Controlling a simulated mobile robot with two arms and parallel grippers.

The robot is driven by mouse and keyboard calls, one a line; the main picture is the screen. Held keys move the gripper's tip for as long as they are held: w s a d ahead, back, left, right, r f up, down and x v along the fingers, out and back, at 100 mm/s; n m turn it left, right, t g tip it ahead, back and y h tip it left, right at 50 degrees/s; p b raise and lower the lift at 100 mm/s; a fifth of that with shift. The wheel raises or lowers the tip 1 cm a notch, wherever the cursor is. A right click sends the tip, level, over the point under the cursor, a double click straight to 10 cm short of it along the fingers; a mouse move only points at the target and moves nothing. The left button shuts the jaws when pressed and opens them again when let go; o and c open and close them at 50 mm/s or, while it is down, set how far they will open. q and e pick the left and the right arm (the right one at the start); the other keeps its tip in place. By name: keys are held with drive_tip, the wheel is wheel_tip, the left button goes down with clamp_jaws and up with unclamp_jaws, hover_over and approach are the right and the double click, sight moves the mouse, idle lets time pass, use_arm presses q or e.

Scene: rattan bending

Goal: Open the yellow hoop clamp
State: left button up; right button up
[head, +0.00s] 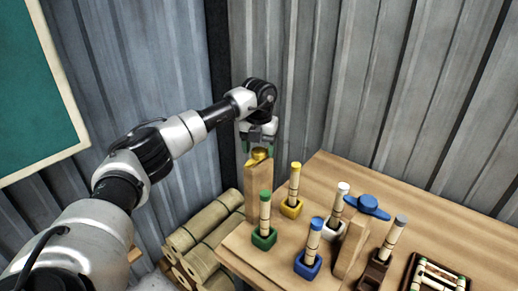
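The yellow hoop clamp (258,156) is a small yellow lever-like piece on top of an upright wooden post (258,187) at the table's left corner. My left gripper (259,146) points down right above it, with its fingers apart on either side of the clamp's top. Whether the fingertips touch the clamp is too small to tell. My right gripper is not in view.
A blue clamp (368,206) sits on another wooden post (350,245). Rattan sticks stand in green (264,238), yellow (291,208), blue (308,264), white and brown holders on the wooden table (440,230). Rattan rolls (205,225) lie left of it.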

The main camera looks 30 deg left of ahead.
sight(259, 150)
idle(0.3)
use_arm(q)
drive_tip(key=shift+r, duration=0.35)
wheel_tip(259, 150, up, 10)
drive_tip(key=b, duration=0.2)
drive_tip(key=shift+b, duration=0.4)
